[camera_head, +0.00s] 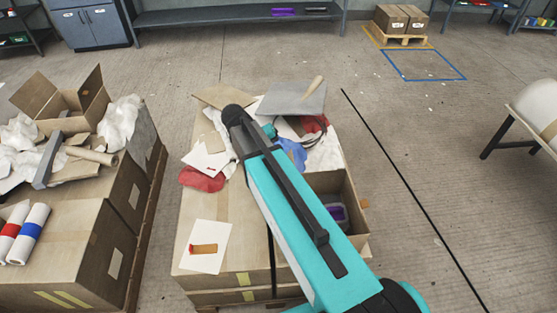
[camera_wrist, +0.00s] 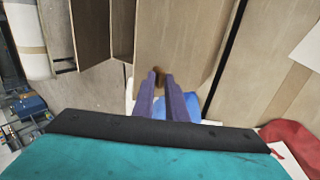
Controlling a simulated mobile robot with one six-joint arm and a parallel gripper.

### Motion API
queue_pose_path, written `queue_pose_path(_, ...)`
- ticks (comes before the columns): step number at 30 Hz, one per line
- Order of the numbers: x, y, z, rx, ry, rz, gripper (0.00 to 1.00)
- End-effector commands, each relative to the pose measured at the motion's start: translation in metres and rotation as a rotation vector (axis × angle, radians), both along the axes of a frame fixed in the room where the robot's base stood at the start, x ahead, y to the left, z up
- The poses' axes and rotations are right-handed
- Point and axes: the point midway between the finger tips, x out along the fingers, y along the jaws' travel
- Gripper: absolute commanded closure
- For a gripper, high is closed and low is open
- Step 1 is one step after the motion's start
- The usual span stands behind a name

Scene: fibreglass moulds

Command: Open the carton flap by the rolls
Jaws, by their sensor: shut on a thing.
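The carton (camera_head: 255,258) stands in the middle of the head view, with a dark strap across it. In the wrist view a brown cardboard panel (camera_wrist: 178,42), which looks like a carton flap, lies beyond the fingertips, beside the open part. My gripper (camera_wrist: 161,74) has its two purple fingers close together on a small brown tab (camera_wrist: 158,76) at the panel's near edge. My teal arm hides the gripper in the head view. Rolls with red and blue bands (camera_head: 30,232) lie on the left stack.
Red cloth (camera_head: 203,180), blue cloth (camera_head: 292,153) and a grey sheet (camera_head: 295,98) clutter the carton's far end. A white sheet (camera_head: 222,232) lies on its near top. Another open carton (camera_head: 62,103) stands at left. The floor to the right (camera_head: 420,180) is clear.

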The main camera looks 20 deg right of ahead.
Motion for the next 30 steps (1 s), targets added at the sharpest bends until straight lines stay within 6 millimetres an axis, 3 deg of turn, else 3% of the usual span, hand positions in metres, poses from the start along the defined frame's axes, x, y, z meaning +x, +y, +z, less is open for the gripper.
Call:
queue_pose_path(1, 0.001, 0.012, -0.015, 0.040, 0.002, 0.007, 1.00)
queue_pose_path(7, 0.001, 0.012, -0.015, 0.040, 0.001, 0.006, 1.00)
queue_pose_path(8, 0.001, 0.012, -0.015, 0.040, 0.001, 0.006, 0.86)
queue_pose_path(10, 0.001, 0.012, -0.015, 0.041, 0.001, 0.006, 0.74)
queue_pose_path(30, 0.002, 0.014, -0.003, 0.041, -0.001, 0.005, 0.73)
